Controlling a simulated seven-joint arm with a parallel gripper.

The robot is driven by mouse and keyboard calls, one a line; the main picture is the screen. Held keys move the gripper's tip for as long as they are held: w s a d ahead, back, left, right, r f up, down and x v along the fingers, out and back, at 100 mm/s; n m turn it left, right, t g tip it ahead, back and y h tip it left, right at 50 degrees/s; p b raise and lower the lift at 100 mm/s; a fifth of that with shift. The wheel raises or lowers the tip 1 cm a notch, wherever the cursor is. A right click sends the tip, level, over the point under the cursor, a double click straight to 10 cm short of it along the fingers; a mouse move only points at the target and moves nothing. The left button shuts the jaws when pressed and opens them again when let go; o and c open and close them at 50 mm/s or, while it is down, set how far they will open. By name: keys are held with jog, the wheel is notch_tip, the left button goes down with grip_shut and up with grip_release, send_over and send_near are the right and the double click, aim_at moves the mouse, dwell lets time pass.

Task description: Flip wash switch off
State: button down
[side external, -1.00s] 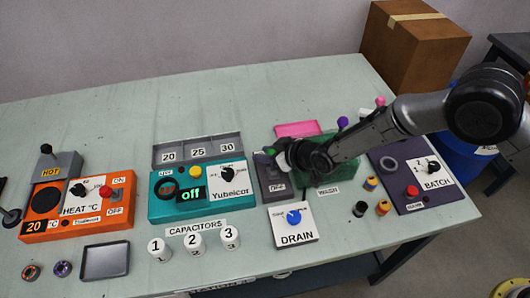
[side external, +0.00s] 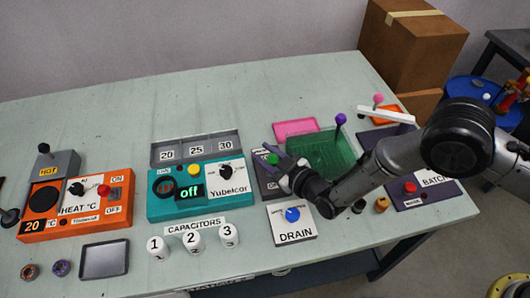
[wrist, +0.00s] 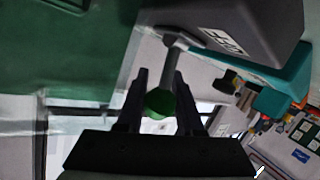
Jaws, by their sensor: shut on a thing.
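The wash switch is a dark grey box (side external: 264,186) between the teal Yubelcar unit and the green bin. Its lever ends in a green knob (side external: 272,159). My gripper (side external: 276,161) is at the lever and shut on it. In the wrist view the green knob (wrist: 160,104) sits between my two fingers (wrist: 159,98), and the grey lever (wrist: 172,52) runs to the box with its OFF label (wrist: 222,40). The hand and fingers hide part of the box in the side view.
A green bin (side external: 318,150) stands right of the switch, with a purple-knobbed lever (side external: 340,120) beside it. The DRAIN panel (side external: 292,224) with a blue dial is in front. The teal Yubelcar unit (side external: 200,190) is to the left. The BATCH panel (side external: 425,192) is behind my arm on the right.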

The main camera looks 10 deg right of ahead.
dwell(0.4)
jog(key=c, duration=0.5)
grip_release()
jog(key=shift+c, duration=0.2)
jog(key=v, duration=1.3)
jog(key=shift+s+d+r, duration=0.15)
jog(key=shift+s+r, duration=0.05)
jog(key=shift+s, duration=0.15)
